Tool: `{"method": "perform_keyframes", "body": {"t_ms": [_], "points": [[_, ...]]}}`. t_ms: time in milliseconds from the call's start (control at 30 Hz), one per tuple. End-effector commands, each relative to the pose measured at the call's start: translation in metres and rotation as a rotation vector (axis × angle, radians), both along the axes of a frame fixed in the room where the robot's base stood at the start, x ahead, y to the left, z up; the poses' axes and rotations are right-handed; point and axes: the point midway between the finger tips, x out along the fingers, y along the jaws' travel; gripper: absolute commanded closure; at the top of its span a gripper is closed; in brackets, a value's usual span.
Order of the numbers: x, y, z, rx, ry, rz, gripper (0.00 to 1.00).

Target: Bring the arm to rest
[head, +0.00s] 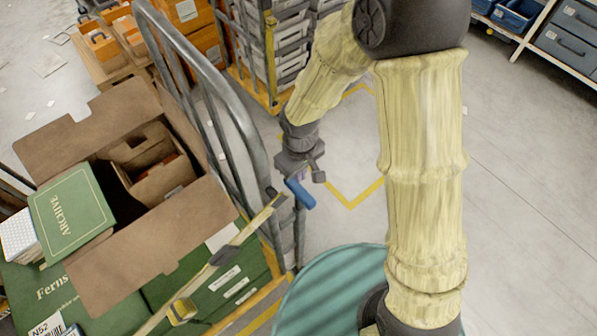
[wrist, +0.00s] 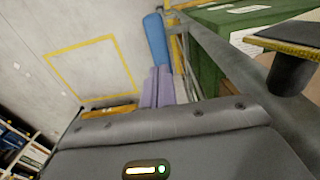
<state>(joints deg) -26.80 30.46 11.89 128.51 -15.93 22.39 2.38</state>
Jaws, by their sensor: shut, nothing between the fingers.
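My arm bends from the upper right of the head view down to my gripper (head: 301,194), which points down beside the cart's grey rail. The gripper is shut and empty. Its blue tip and purple finger parts also show in the wrist view (wrist: 156,45), with floor beyond them. In the head view the gripper is close to the end of a yellow strap (head: 240,236) on the cart; I cannot tell whether they touch.
The cart's grey tube frame (head: 215,85) stands just left of my gripper. The cart carries an open cardboard box (head: 95,125) and green archive boxes (head: 225,285). A rack of crates (head: 290,35) stands behind. Floor at right is clear up to shelves with grey bins (head: 570,40).

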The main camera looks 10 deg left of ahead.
Motion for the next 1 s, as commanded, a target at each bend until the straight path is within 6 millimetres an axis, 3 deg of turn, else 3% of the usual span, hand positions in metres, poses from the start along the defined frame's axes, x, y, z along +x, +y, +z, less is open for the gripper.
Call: {"method": "perform_keyframes", "body": {"t_ms": [200, 767, 867, 1000], "points": [[0.000, 0.000, 0.018, 0.002, -0.001, 0.000, 1.00], [0.000, 0.000, 0.017, 0.001, -0.001, -0.001, 1.00], [0.003, -0.008, 0.019, 0.002, -0.008, -0.026, 1.00], [0.013, -0.042, 0.030, 0.011, -0.040, -0.144, 1.00]]}}
